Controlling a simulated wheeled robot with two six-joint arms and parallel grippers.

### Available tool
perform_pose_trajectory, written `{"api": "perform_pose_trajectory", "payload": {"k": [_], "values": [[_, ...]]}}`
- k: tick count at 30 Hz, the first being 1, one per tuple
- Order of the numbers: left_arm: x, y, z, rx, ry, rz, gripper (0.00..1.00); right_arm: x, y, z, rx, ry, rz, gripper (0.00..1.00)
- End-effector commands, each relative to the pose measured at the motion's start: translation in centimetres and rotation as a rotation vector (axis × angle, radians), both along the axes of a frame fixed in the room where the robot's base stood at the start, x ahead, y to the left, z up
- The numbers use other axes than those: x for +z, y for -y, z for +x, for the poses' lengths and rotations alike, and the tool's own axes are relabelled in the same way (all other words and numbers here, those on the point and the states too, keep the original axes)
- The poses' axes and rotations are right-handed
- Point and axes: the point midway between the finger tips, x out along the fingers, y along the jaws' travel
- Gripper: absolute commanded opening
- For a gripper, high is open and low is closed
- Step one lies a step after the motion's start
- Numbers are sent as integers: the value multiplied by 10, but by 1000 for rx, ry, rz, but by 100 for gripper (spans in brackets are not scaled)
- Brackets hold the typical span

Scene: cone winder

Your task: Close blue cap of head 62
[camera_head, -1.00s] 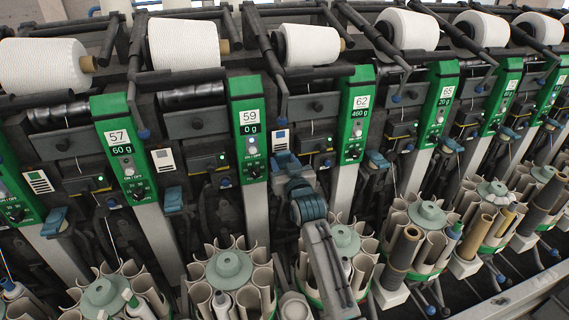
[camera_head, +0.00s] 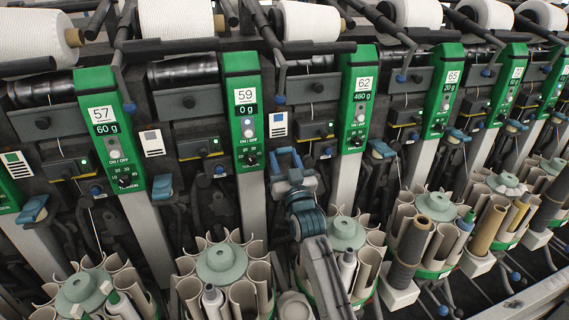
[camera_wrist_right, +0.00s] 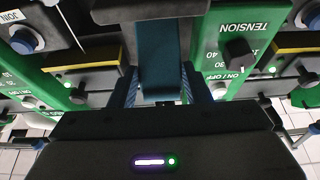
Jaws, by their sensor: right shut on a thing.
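The green panel of head 62 (camera_head: 357,100) reads 460 g and stands right of centre in the head view. My right gripper (camera_head: 287,158) is left of it, between the panels of heads 59 and 62. In the right wrist view, a blue cap (camera_wrist_right: 163,55) extends upward from between the two blue-striped fingers of my right gripper (camera_wrist_right: 160,97). The fingers are shut on this cap. In the head view my gripper hides most of the cap, and its exact tilt cannot be told. My left gripper is not in view.
Similar blue caps show at the left (camera_head: 162,187) and right (camera_head: 380,149). Round bobbin magazines (camera_head: 222,264) stand below, close to my right arm. White cones (camera_head: 310,33) sit above.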

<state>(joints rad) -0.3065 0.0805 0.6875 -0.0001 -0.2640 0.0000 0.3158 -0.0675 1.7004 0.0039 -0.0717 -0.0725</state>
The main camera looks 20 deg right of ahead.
Motion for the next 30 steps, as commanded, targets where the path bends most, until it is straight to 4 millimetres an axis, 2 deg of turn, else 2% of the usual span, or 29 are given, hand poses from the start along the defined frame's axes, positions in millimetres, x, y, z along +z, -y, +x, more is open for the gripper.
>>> {"api": "perform_pose_trajectory", "payload": {"k": [5,6,9,19,25,27,30], "values": [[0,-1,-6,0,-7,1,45,1,0,0,0,-1,0,2],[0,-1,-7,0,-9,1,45,1,0,0,0,-1,0,47],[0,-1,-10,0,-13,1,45,1,0,0,0,-1,0,65],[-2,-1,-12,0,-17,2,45,-2,0,-2,0,-2,0,65],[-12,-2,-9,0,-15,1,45,-14,0,-28,1,-2,2,65],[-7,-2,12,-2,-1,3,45,-18,0,-37,0,-3,1,65],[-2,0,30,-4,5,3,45,-22,0,-56,-1,-1,1,65]]}}
